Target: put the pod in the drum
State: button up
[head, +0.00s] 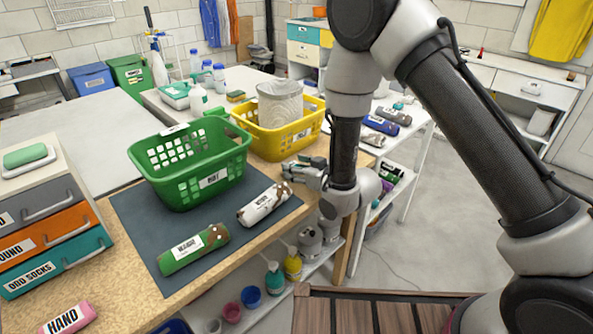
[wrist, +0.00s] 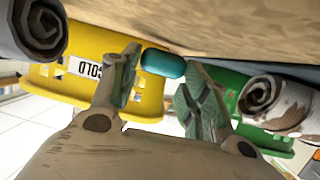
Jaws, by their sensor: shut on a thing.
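The teal pod (wrist: 163,63) is a small rounded capsule between the two fingertips of my gripper (wrist: 160,85) in the wrist view. My gripper is shut on it. In the head view my gripper (head: 292,170) is low at the right edge of the wooden table, beside the yellow basket and the white roll; the pod is hard to make out there.
A green basket (head: 190,172) and a yellow basket (head: 273,143) stand on the table. A green roll (head: 194,250) and a white roll (head: 264,204) lie on the dark mat (head: 135,212). Drawers (head: 45,215) stand at the left. Bottles and cups crowd a lower shelf.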

jog(key=shift+f, duration=0.45)
jog(key=shift+f, duration=0.1)
jog(key=o, duration=0.8)
jog(key=shift+o, duration=0.2)
